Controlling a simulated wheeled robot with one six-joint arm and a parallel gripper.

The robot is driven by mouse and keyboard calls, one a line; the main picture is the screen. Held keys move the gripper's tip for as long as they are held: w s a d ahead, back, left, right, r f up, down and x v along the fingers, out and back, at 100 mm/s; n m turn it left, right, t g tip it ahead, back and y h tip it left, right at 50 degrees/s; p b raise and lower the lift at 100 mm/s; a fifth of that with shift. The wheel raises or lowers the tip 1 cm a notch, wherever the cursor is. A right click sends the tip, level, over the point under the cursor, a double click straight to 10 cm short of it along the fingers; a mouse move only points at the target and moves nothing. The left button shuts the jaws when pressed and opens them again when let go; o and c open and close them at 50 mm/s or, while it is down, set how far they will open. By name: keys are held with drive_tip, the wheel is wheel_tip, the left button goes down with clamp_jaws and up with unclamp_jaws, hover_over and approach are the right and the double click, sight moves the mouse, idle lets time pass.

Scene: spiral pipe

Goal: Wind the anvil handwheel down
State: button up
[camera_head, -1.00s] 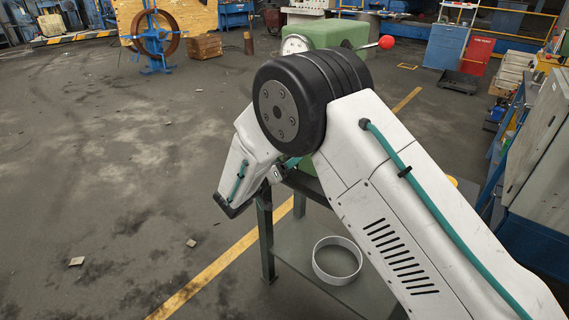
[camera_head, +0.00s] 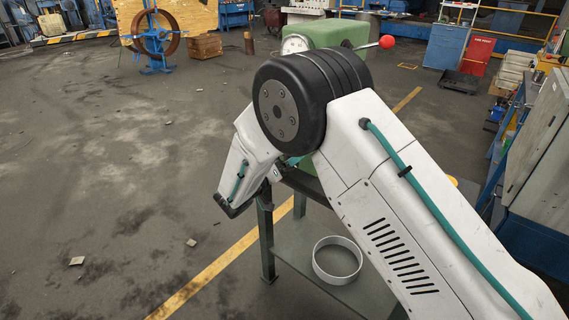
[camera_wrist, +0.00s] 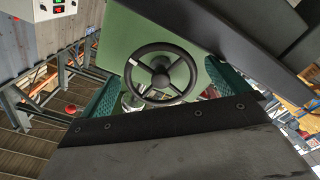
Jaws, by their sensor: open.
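The anvil handwheel (camera_wrist: 161,75) is a dark, spoked wheel in front of a green machine body (camera_wrist: 200,25), in the middle of the wrist view. My gripper (camera_wrist: 170,70) is open, with its two teal-padded fingers apart on the left and right of the wheel as seen in that view. No contact with the rim is visible, and the remaining gap in depth cannot be told. In the head view the green machine (camera_head: 335,34) stands behind my arm, with a dial (camera_head: 295,43) and a red-knobbed lever (camera_head: 387,41).
The machine sits on a dark metal stand (camera_head: 266,240) whose lower shelf bears a pale ring (camera_head: 337,276). Cabinets (camera_head: 540,140) stand close on the right. The floor to the left is mostly open, with small scraps.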

drive_tip(key=v, duration=0.7)
drive_tip(key=shift+s+a, duration=0.25)
drive_tip(key=shift+s, duration=0.1)
